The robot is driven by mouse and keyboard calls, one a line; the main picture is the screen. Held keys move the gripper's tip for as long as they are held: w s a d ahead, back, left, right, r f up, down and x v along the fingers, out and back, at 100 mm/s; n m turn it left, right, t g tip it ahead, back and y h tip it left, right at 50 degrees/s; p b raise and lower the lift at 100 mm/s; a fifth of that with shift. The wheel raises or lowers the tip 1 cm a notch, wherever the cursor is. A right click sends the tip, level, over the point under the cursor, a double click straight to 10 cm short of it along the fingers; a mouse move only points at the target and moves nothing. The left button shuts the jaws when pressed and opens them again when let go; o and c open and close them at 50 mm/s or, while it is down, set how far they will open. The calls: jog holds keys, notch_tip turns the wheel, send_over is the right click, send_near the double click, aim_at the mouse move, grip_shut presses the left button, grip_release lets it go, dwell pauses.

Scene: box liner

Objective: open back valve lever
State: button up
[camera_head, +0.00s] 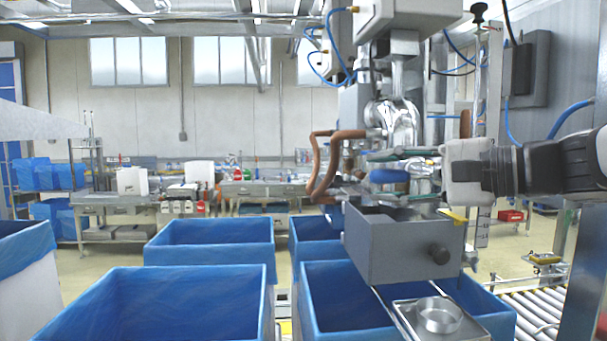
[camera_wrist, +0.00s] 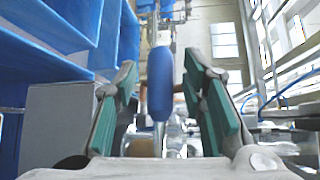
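A lever with a blue handle (camera_head: 388,176) sits on the valve assembly above the grey box-shaped hopper (camera_head: 400,246). The blue handle (camera_wrist: 160,84) and its metal stem also show in the middle of the wrist view. My gripper (camera_head: 381,177) reaches in from the right. Its two green-padded fingers are open, one above and one below the blue handle in the head view. In the wrist view, my gripper (camera_wrist: 164,100) has the handle between its pads with a visible gap on both sides. Part of the lever's mount is hidden behind the fingers.
Copper-coloured bent pipes (camera_head: 327,166) stand left of the lever, beside shiny metal valve parts (camera_head: 393,122). Blue-lined boxes (camera_head: 152,305) fill the floor area below. A metal tray with a round ring (camera_head: 439,315) lies below the hopper. A roller conveyor (camera_head: 535,310) is at lower right.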

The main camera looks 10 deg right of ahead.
grip_shut()
